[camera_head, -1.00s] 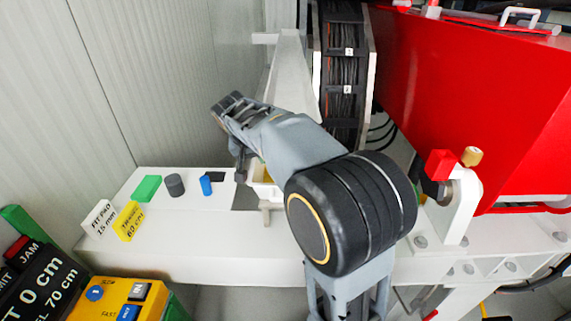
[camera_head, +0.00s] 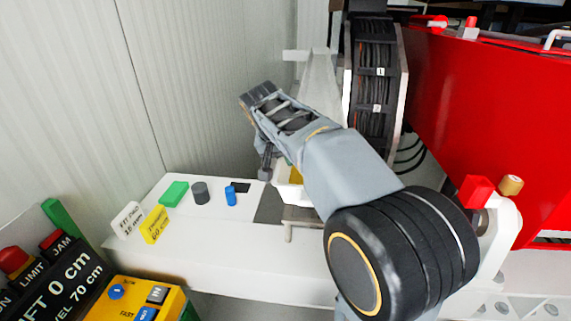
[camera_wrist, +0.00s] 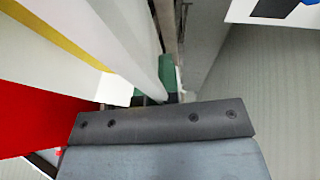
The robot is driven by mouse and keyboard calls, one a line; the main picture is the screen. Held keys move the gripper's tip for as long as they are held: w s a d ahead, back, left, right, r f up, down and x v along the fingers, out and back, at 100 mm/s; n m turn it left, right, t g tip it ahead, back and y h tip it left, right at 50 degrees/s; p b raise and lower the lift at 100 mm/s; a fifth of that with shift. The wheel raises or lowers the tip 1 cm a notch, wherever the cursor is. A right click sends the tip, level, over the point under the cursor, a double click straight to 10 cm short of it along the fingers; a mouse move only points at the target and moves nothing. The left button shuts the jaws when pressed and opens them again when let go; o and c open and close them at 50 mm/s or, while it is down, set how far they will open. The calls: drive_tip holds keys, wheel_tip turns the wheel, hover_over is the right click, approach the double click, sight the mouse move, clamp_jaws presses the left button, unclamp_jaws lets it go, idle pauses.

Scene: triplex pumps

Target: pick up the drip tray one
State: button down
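A small white tray (camera_head: 288,194) with a yellow patch inside stands on the grey plate of the white bench; it seems to be the drip tray, though I can read no label. My forearm hides its right part. My gripper (camera_head: 266,168) points down at the tray's left back side, with one dark finger showing and the other hidden. In the wrist view, my gripper's dark bolted bar (camera_wrist: 160,122) fills the lower middle. Pale surfaces with a yellow stripe (camera_wrist: 60,38) lie close on the left. I cannot tell whether the fingers touch the tray.
A green block (camera_head: 174,194), a dark cylinder (camera_head: 201,192) and a blue cylinder (camera_head: 230,196) stand on the bench's left part. A large red housing (camera_head: 490,110) is at the right. A pale ribbed wall (camera_head: 190,80) rises behind. A control panel (camera_head: 135,298) is at lower left.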

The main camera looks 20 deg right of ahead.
drive_tip(key=s+r, duration=0.1)
drive_tip(key=r, duration=0.1)
drive_tip(key=s+a+r, duration=0.1)
drive_tip(key=s, duration=0.1)
drive_tip(key=shift+r, duration=0.35)
drive_tip(key=s, duration=0.1)
drive_tip(key=s+a+r+b, duration=0.1)
drive_tip(key=s, duration=0.2)
drive_tip(key=shift+s+a+r, duration=0.15)
drive_tip(key=shift+a+r, duration=0.05)
drive_tip(key=shift+r, duration=0.2)
drive_tip(key=shift+s+a+r+b, duration=0.2)
drive_tip(key=shift+s+r, duration=0.1)
drive_tip(key=shift+s, duration=0.3)
drive_tip(key=shift+s+a+r+b, duration=0.2)
drive_tip(key=shift+s+r, duration=0.1)
drive_tip(key=shift+s, duration=0.35)
drive_tip(key=shift+s+a+r+b, duration=0.2)
drive_tip(key=shift+s+r, duration=0.1)
drive_tip(key=shift+s, duration=0.3)
drive_tip(key=shift+s, duration=0.1)
drive_tip(key=shift+r, duration=0.1)
